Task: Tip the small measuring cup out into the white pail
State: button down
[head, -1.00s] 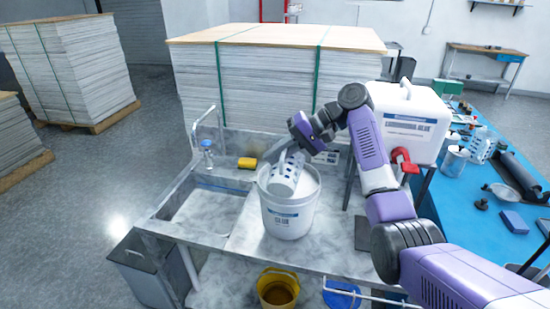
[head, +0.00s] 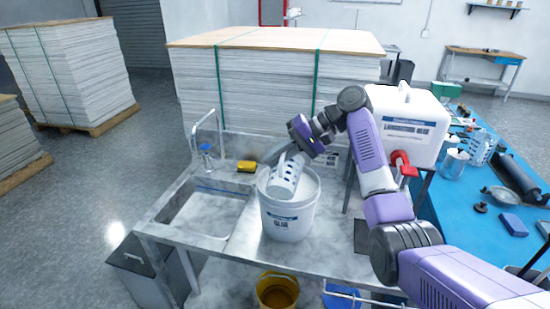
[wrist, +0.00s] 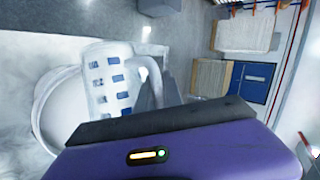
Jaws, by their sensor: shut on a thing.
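The small measuring cup (head: 286,176) is white with blue marks. It is tilted over the mouth of the white pail (head: 288,217), its lower end inside the rim. My gripper (head: 301,150) is shut on the cup's handle side, above the pail's back edge. In the wrist view the cup (wrist: 110,82) and its handle show beyond the purple gripper body, with the pail's rim (wrist: 40,110) behind it. The pail stands upright on the steel bench and carries a blue label. I cannot see whether anything is pouring from the cup.
A sink (head: 208,210) with a tap lies left of the pail, and a yellow sponge (head: 246,166) sits behind. A large white glue container (head: 408,125) with a red tap stands at the right. A yellow bucket (head: 277,291) is below. The blue table (head: 490,225) holds several items.

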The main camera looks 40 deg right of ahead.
jog(key=shift+w+d+r+m+g+y, duration=0.3)
jog(key=shift+w+d+r+m+y, duration=0.15)
jog(key=shift+d+r, duration=0.2)
jog(key=shift+w, duration=0.1)
dwell(1.2)
jog(key=shift+w+d+r+m+g+y+b, duration=0.3)
jog(key=shift+w+d+r+m+y, duration=0.1)
jog(key=shift+w+d+y, duration=0.2)
jog(key=shift+s+r, duration=0.1)
dwell(0.4)
jog(key=shift+p, duration=0.3)
dwell(3.0)
